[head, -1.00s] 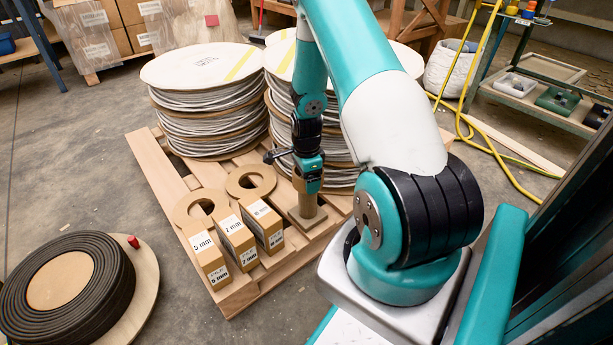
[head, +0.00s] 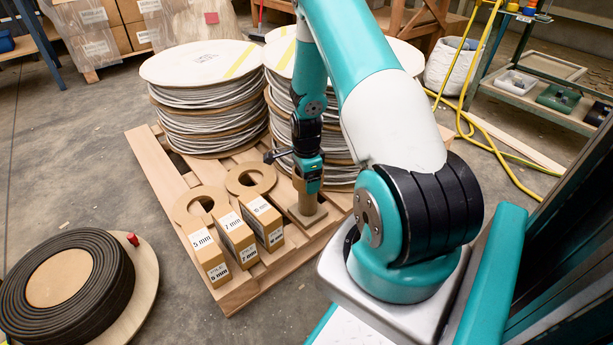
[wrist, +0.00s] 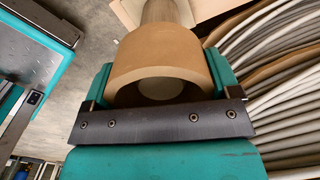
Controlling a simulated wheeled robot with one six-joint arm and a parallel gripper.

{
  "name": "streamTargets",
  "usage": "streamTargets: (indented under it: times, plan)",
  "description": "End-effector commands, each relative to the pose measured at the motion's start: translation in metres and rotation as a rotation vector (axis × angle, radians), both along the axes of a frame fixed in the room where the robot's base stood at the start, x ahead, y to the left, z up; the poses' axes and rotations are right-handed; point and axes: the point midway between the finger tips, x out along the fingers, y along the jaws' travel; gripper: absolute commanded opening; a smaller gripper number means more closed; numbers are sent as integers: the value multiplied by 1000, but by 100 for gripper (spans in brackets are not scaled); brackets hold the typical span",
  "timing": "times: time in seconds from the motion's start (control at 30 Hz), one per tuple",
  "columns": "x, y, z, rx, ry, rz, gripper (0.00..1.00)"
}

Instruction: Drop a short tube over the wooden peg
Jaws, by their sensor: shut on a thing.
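My gripper (head: 309,180) is shut on a short brown cardboard tube (wrist: 155,50). In the wrist view my gripper (wrist: 158,78) has one finger on each side of the tube. The wooden peg (head: 307,206) stands upright on a square wooden base (head: 305,219) at the pallet's right part. In the wrist view the peg (wrist: 162,11) shows beyond the tube's far end. A pale round end shows inside the tube's opening, so the tube appears to be around the upper peg. The tube is largely hidden by my gripper in the head view.
Cable reels (head: 207,115) stand stacked behind on the wooden pallet (head: 160,167). Two flat cardboard rings (head: 250,178) and several labelled boxes (head: 236,239) lie left of the peg. A dark coil (head: 60,290) lies on the floor at the left.

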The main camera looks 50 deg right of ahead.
Motion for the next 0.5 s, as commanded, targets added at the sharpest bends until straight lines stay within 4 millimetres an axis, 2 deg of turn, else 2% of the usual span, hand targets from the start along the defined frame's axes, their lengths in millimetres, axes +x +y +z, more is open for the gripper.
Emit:
streamTargets:
  times: [0.37, 0.4, 0.47, 0.5]
  plan:
    - [0, 0, 0, 0, 0, 0, 60]
    - [0, 0, 0, 0, 0, 0, 85]
    - [0, 0, 0, 0, 0, 0, 98]
    - [0, 0, 0, 0, 0, 0, 100]
